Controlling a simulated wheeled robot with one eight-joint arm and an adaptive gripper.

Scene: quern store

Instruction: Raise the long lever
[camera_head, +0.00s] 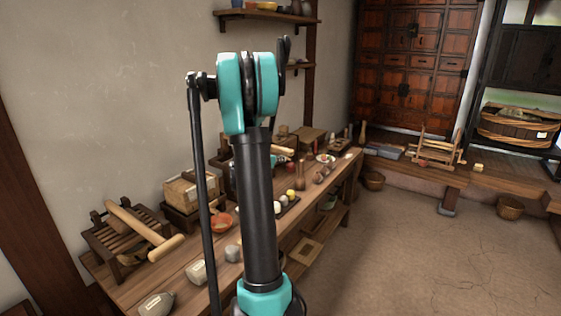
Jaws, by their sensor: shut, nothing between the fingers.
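A long pale wooden bar (134,221) with a thick crosspiece at its near end lies sloping across a dark slatted wooden stand (103,236) at the left end of the bench. It looks like a lever or a mallet; I cannot tell which. Another pale wooden handle shows partly behind my arm, near the middle of the bench. My upright arm covers the centre of the view. A small teal part of it shows behind the column, over the bench, but I cannot make out my gripper's fingers.
The long wooden bench (123,287) carries boxes, a red bowl (221,221), jars and several small items. A cabinet (410,66) stands at the back. The floor (430,255) at right is open.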

